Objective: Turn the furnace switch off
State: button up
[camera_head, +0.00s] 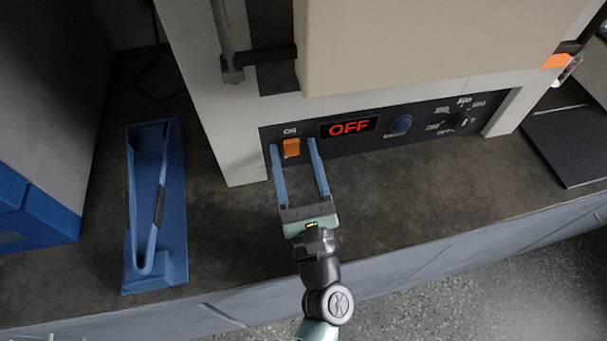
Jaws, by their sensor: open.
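The furnace (218,95) stands on the bench, with a dark control panel along its lower front. An orange switch (291,148) sits at the panel's left end, under the label "ON". The display (348,127) beside it reads "OFF" in red letters. My gripper (292,143) is open, with its two blue fingers pointing at the panel. The fingertips lie on either side of the switch in the picture, and nothing is held between them. I cannot tell whether a finger touches the switch or the panel.
A blue stand holding tongs (131,205) is on the bench at left. A dark flat plate (567,145) lies at right. Bare bench top (400,205) shows right of my gripper.

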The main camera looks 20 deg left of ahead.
jog(key=v, duration=0.4)
jog(key=shift+s+d+f, duration=0.1)
jog(key=shift+d+f, duration=0.05)
jog(key=shift+d, duration=0.05)
jog(key=s+d, duration=0.7)
jog(key=s, duration=0.3)
jog(key=shift+s, duration=0.2)
